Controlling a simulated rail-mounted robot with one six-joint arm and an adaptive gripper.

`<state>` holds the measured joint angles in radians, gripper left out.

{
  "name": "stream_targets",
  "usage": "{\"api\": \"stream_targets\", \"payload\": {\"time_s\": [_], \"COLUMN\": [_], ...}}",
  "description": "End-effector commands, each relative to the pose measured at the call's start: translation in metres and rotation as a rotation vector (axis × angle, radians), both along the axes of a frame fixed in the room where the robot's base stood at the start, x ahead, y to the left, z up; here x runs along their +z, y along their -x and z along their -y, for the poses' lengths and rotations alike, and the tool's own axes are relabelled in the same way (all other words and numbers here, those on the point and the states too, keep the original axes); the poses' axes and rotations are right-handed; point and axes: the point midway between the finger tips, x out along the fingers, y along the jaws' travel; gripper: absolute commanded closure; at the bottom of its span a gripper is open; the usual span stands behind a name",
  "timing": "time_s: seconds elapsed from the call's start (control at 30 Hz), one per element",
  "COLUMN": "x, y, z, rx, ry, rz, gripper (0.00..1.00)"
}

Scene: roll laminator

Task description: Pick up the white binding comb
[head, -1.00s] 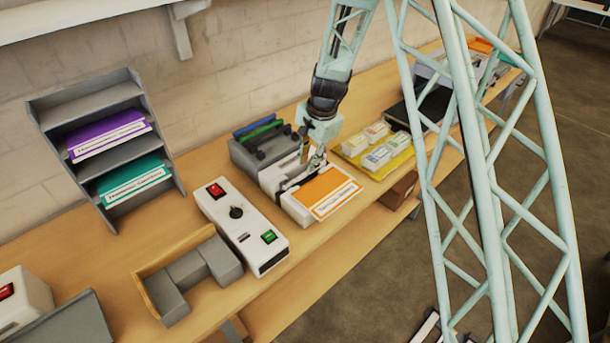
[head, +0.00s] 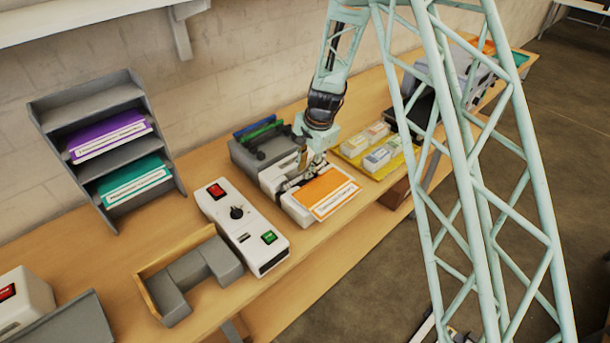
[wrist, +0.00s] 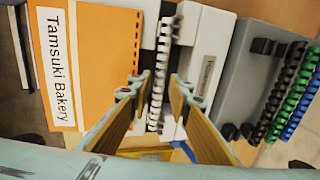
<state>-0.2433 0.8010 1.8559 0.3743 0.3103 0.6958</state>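The white binding comb (wrist: 159,78) is a ridged strip in the wrist view, lying along the binding machine beside the orange booklet (wrist: 97,60). My gripper (wrist: 161,90) is open, with one finger on each side of the comb's line. There are visible gaps on both sides, and I cannot tell the height between fingertips and comb. In the head view my gripper (head: 301,178) is over the white machine (head: 272,179), behind the orange booklet (head: 326,191). The comb cannot be made out there.
Black, green (wrist: 293,103) and blue (wrist: 302,110) combs sit in a grey holder (wrist: 240,70) beside the machine. A yellow tray (head: 398,161) with several small packs is to the right. A white control box (head: 241,225) and a grey block holder (head: 190,275) are to the left.

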Motion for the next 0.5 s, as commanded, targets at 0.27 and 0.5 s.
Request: {"api": "stream_targets", "payload": {"time_s": [0.27, 0.5], "x": [-0.017, -0.019], "y": [-0.002, -0.003], "z": [-0.003, -0.003], "rx": [0.000, 0.000], "ry": [0.000, 0.000], "rz": [-0.001, 0.000], "gripper": [0.82, 0.82]}}
